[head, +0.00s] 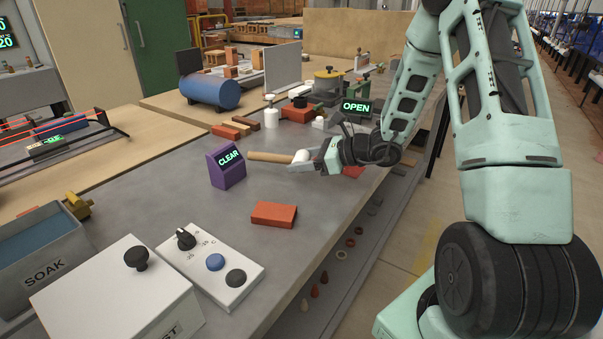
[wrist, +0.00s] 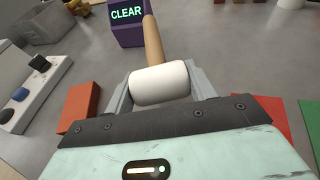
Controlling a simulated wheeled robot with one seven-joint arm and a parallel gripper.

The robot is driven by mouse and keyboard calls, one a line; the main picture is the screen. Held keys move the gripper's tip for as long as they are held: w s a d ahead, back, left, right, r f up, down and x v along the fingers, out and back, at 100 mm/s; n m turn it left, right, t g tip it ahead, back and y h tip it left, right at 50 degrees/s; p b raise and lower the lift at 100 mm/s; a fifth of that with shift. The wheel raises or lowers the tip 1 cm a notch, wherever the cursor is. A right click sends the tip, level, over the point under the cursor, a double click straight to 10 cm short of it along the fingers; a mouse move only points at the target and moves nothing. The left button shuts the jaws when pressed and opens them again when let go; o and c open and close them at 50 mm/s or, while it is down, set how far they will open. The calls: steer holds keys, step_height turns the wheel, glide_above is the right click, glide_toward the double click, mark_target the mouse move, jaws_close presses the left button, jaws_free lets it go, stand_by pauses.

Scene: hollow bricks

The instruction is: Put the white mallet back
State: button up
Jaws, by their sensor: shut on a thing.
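The white mallet has a white cylindrical head (wrist: 160,83) and a light wooden handle (head: 268,157). My gripper (head: 312,163) is shut on the mallet's head; in the wrist view its grey fingers (wrist: 160,90) stand on both sides of the head. The handle points left in the head view, toward the purple block with a green CLEAR sign (head: 227,165). The handle's far end is near that block; I cannot tell whether they touch. The mallet seems to be held above the grey bench top.
A red-orange brick (head: 274,215) lies on the bench (head: 330,205) in front of the purple block. A control panel with knobs (head: 210,265) and the SOAK tank (head: 45,260) are at the near left. Bottles, bricks and an OPEN sign (head: 356,107) stand farther back.

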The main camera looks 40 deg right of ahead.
mark_target(303, 181)
steer(key=shift+f, duration=1.8)
steer(key=shift+f, duration=0.1)
steer(key=shift+f, duration=0.15)
steer(key=o, duration=1.1)
steer(key=shift+c, duration=0.2)
steer(key=shift+r, duration=0.2)
